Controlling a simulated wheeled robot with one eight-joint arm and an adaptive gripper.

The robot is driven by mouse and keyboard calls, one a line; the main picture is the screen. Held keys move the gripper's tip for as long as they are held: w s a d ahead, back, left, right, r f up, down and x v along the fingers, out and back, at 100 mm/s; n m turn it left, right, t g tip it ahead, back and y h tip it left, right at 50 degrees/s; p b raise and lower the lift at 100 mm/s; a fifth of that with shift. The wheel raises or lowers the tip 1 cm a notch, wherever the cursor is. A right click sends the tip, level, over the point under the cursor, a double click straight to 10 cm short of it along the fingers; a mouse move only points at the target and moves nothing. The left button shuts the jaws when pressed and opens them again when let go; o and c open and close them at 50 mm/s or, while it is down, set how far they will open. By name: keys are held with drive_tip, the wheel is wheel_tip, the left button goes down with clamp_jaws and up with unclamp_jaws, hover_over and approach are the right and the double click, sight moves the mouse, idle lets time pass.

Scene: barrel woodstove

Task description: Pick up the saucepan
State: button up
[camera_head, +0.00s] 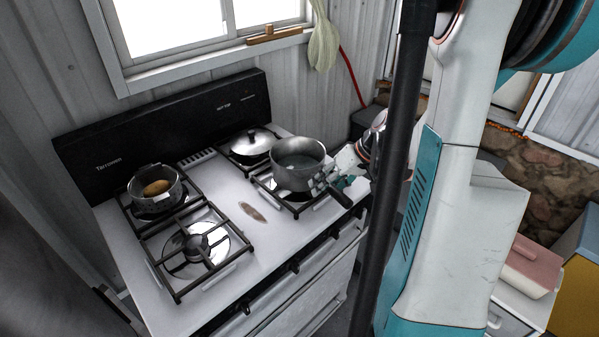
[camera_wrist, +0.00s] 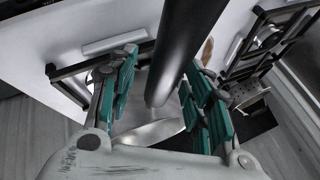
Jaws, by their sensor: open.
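The saucepan (camera_head: 298,165) is grey metal and sits on the front right burner of the stove. Its dark handle (camera_head: 338,197) points toward the stove's front edge. My gripper (camera_head: 335,178) is at the handle side of the pan, and its fingers overlap the pan's wall in the head view. In the wrist view, the dark handle (camera_wrist: 186,45) runs between the spread green-padded fingers of my gripper (camera_wrist: 160,75). The gripper is open, with gaps visible beside the handle. Part of the pan is hidden behind the gripper's body.
The white stove top (camera_head: 225,195) holds a small pot (camera_head: 143,192) with a brown item inside at back left. The front left burner (camera_head: 193,247) is empty. A pink-lidded container (camera_head: 528,260) stands at right.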

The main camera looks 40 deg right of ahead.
clamp_jaws()
drive_tip(key=shift+r, duration=0.1)
idle(0.3)
